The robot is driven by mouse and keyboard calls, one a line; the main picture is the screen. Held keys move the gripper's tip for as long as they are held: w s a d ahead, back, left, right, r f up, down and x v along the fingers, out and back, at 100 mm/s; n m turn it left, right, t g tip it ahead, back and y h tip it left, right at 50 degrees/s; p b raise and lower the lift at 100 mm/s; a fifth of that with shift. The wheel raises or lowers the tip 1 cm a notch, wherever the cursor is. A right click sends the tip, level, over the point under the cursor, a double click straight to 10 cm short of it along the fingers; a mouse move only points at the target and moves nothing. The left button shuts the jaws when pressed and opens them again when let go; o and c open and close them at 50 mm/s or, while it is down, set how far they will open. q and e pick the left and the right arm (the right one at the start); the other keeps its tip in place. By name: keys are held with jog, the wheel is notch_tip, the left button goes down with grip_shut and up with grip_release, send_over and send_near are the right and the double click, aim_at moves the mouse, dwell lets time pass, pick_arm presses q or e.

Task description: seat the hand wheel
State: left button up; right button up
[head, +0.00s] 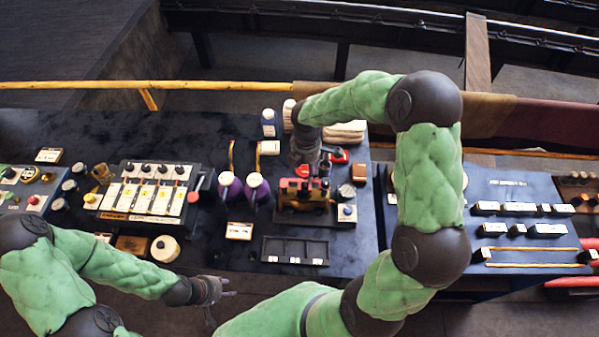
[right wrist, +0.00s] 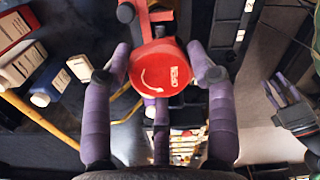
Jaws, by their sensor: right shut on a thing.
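The red hand wheel (right wrist: 163,68), a disc with white lettering and a curved arrow, is between the purple fingers of my right gripper (right wrist: 162,70) in the right wrist view. The fingers are shut on it from both sides. In the head view my right gripper (head: 308,160) is over the small red and yellow engine (head: 304,196); my wrist hides much of the wheel. I cannot tell whether the wheel touches the engine. My left gripper (head: 222,287) is empty, its fingers apart, near the table's front edge; it also shows in the right wrist view (right wrist: 282,92).
A black divided tray (head: 295,250) lies in front of the engine. Two purple-bodied tools (head: 257,188) stand to its left, beside a panel of white switches (head: 150,192). A blue bottle (head: 268,123) and folded cloths (head: 345,133) are behind. A second table (head: 520,190) is right.

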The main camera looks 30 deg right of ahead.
aim_at(305, 182)
jog(key=shift+f+b, duration=1.5)
jog(key=shift+f, duration=0.35)
jog(key=shift+f, duration=0.3)
dwell(0.9)
jog(key=shift+f+b, duration=0.35)
jog(key=shift+f, duration=0.25)
dwell(0.4)
jog(key=o, duration=1.5)
